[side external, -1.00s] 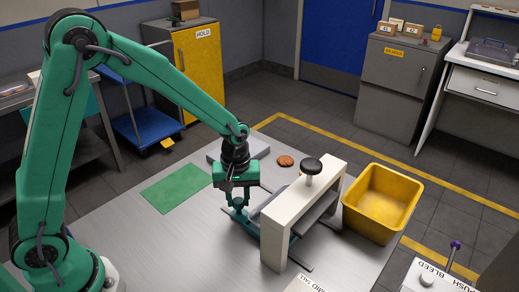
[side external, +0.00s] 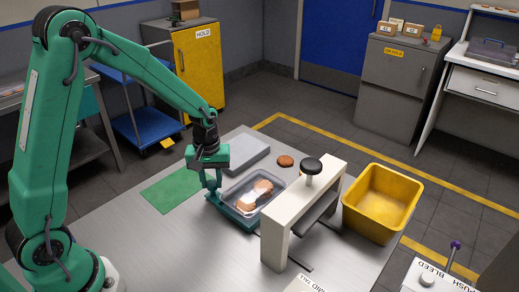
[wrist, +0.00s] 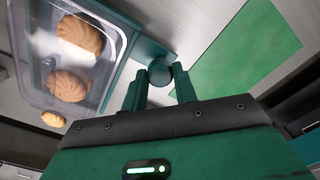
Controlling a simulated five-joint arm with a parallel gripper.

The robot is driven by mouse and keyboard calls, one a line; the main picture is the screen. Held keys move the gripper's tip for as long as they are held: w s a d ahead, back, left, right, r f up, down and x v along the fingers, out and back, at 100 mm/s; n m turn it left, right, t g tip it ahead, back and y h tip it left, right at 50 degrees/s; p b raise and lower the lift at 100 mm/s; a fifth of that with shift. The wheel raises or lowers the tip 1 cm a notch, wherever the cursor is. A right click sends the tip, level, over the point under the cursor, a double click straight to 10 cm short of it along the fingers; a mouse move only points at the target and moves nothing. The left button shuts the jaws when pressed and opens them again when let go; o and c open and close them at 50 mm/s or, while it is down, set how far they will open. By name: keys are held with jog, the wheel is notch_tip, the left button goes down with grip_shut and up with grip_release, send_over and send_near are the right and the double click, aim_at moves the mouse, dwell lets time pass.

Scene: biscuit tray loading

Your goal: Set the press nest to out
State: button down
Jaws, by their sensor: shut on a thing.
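The press nest (side external: 233,218) is a teal sliding plate, now on the left side of the cream press frame (side external: 276,222), clear of the space under it. A clear tray (side external: 272,187) with biscuits inside sits on the nest. The tray also shows in the wrist view (wrist: 122,40). My gripper (side external: 212,190) is shut on the nest's round teal knob (wrist: 161,70), at the nest's left end. In the wrist view, the fingers of my gripper (wrist: 160,88) stand either side of the knob. The press has a black top knob (side external: 311,165) and a grey plate under its beam.
A green mat (side external: 165,194) lies left of the nest. A grey slab (side external: 241,154) lies behind it. A loose brown biscuit (side external: 286,160) lies behind the press. A yellow bin (side external: 407,190) stands right of the press. Dark rails (side external: 298,262) run along the table under the press.

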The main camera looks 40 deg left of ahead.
jog(key=c, duration=1.1)
grip_release()
jog(key=shift+a, duration=0.2)
jog(key=shift+r, duration=0.15)
jog(key=shift+r, duration=3.8)
jog(key=shift+r, duration=0.1)
jog(key=s+d+r+m+t, duration=0.1)
jog(key=s+r+m, duration=0.3)
jog(key=s, duration=0.5)
jog(key=s+d+r+m+t, duration=0.2)
jog(key=s+r+m+t, duration=0.2)
jog(key=s+r, duration=0.4)
jog(key=shift+s+r+m+t, duration=0.15)
jog(key=shift+s+m+t, duration=0.15)
jog(key=shift+s+m, duration=0.15)
